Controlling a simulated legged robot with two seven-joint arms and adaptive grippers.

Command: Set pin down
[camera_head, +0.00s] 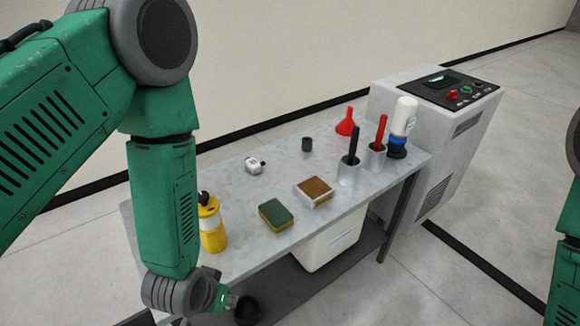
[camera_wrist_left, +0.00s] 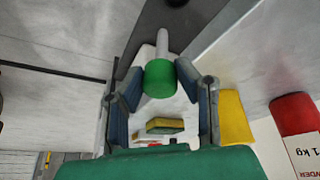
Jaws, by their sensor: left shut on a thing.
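A green-headed pin (camera_wrist_left: 160,80) with a pale grey shaft shows in the left wrist view, between the two fingers of my left gripper (camera_wrist_left: 162,105). The gripper is shut on it, with the shaft pointing away from the camera. In the head view my left arm reaches down to the near left end of the table, and my left gripper (camera_head: 232,302) is low at the bottom of the picture, mostly hidden by the wrist. The pin cannot be made out clearly there. My right arm shows at the right edge; its gripper is out of view.
The grey table (camera_head: 230,180) carries a yellow bottle (camera_head: 212,228) beside my left forearm, a green-yellow sponge (camera_head: 275,214), a brown-topped block (camera_head: 314,192), a red funnel (camera_head: 346,122) and cups holding tools. A white bin (camera_head: 325,245) stands underneath. A grey machine (camera_head: 440,125) stands behind.

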